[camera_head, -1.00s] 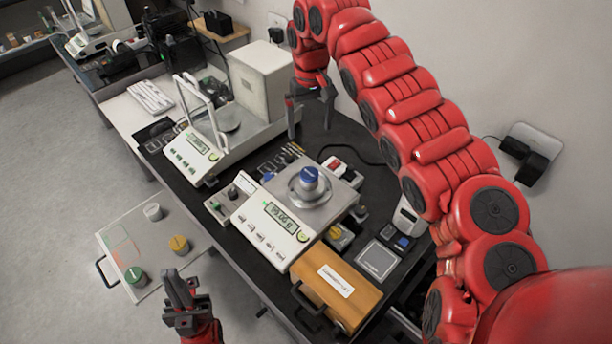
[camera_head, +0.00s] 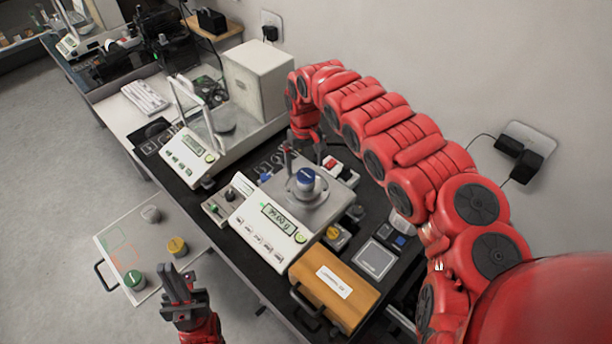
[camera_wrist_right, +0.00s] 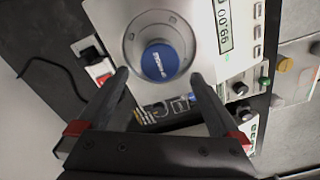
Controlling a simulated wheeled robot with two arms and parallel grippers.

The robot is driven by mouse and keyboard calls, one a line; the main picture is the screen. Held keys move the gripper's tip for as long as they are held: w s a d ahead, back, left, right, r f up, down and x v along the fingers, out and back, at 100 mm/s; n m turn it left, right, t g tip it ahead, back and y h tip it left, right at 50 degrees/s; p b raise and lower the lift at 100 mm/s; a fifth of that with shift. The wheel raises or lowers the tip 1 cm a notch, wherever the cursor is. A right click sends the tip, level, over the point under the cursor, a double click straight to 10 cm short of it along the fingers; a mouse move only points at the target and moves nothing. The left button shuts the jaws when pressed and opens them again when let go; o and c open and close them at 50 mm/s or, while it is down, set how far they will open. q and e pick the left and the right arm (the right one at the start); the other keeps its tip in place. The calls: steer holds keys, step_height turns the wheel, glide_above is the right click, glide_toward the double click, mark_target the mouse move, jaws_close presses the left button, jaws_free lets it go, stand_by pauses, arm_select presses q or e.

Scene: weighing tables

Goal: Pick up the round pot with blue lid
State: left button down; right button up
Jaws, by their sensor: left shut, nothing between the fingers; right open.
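The round pot with the blue lid (camera_head: 305,180) stands upright on the round pan of the front scale (camera_head: 275,222). In the right wrist view the blue lid (camera_wrist_right: 160,62) shows from above, close to the line between the fingertips. My right gripper (camera_head: 296,158) is open and empty, just behind the pot. In its wrist view the two fingers (camera_wrist_right: 160,76) point toward the pot, one to each side; contact cannot be seen. My left gripper (camera_head: 175,275) is shut and empty, left of the table's front edge.
A tray (camera_head: 118,240) at the left holds yellow-, green- and grey-topped pots. A second scale with a glass shield (camera_head: 190,155) and a white box (camera_head: 258,80) stand behind. A wooden box (camera_head: 335,285) sits in front of the scale. The wall borders the right side.

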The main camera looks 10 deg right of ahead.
mark_target(306, 174)
steer(key=shift+s+f, duration=0.1)
steer(key=shift+f, duration=0.05)
steer(key=f+p, duration=0.1)
steer(key=f, duration=0.2)
steer(key=f+p, duration=0.1)
steer(key=shift+s+f+p, duration=0.15)
steer(key=shift+s+p, duration=0.1)
steer(key=shift+p, duration=0.05)
steer(key=shift+d+f, duration=0.1)
steer(key=shift+f, duration=0.25)
jaws_close()
steer(key=shift+r, duration=0.1)
